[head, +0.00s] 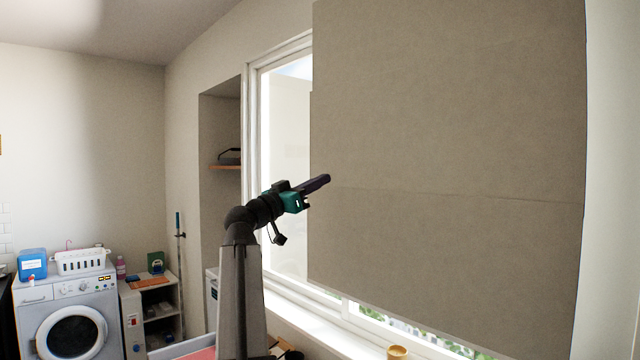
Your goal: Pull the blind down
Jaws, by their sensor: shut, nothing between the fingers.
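The blind (450,150) is a large beige-grey sheet hanging over the right part of the window. It reaches down almost to the sill, with a thin gap below its bottom edge (400,322) where greenery shows. A faint crease crosses it at mid height. My gripper (328,178) is shut and empty, pointing right and slightly up. In the picture its tip overlaps the blind's left edge; I cannot tell whether it touches.
The white window frame (250,150) and bare glass lie left of the blind. A sill (300,310) with a small tan jar (397,352) runs below. A washing machine (70,318) and low shelf (160,310) stand at the left. A niche shelf (225,167) is behind my arm.

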